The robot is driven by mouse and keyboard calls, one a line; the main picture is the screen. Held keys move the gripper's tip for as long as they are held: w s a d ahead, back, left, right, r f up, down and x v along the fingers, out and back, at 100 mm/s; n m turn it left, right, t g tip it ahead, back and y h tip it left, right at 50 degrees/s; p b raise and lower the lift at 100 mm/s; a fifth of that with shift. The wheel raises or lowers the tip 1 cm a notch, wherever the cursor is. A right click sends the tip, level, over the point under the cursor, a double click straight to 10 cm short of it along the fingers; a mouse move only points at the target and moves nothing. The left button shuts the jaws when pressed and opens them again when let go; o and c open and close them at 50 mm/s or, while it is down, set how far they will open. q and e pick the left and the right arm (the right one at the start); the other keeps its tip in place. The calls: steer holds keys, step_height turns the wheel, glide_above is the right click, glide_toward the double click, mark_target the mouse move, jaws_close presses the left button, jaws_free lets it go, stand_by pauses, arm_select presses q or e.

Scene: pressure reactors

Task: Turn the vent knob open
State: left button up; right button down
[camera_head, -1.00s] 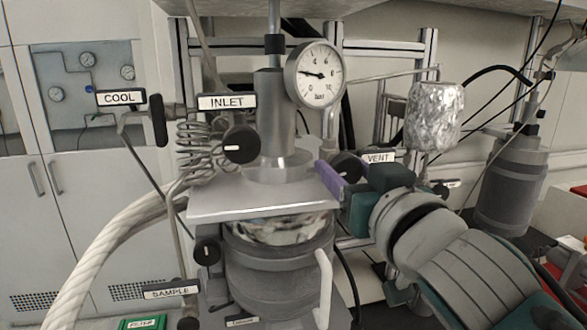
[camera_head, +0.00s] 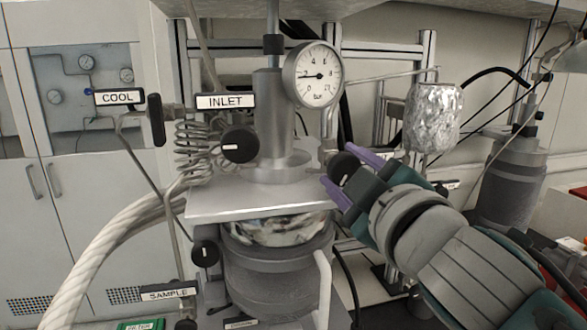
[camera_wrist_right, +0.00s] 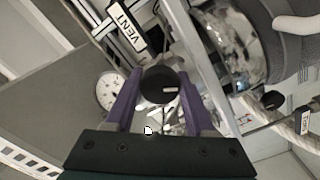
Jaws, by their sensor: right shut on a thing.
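The vent knob (camera_head: 343,168) is a round black knob right of the steel reactor head, under the gauge. My right gripper (camera_head: 336,164) has its purple fingers on either side of the knob and is shut on it. In the right wrist view the knob (camera_wrist_right: 157,85) sits between the two fingers (camera_wrist_right: 158,73), and its white mark points to the right of the picture. The VENT label (camera_wrist_right: 126,26) shows beside it there. My left gripper is not in view.
The inlet knob (camera_head: 239,144) and pressure gauge (camera_head: 318,75) are close by on the left and above. A foil-wrapped vessel (camera_head: 433,117) hangs behind my right gripper. The reactor's flat plate (camera_head: 255,200) lies to the lower left. A grey bottle (camera_head: 512,180) stands at the right.

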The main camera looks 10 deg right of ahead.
steer(key=n, duration=0.4)
steer(key=shift+n, duration=0.8)
steer(key=shift+c, duration=1.3)
jaws_free()
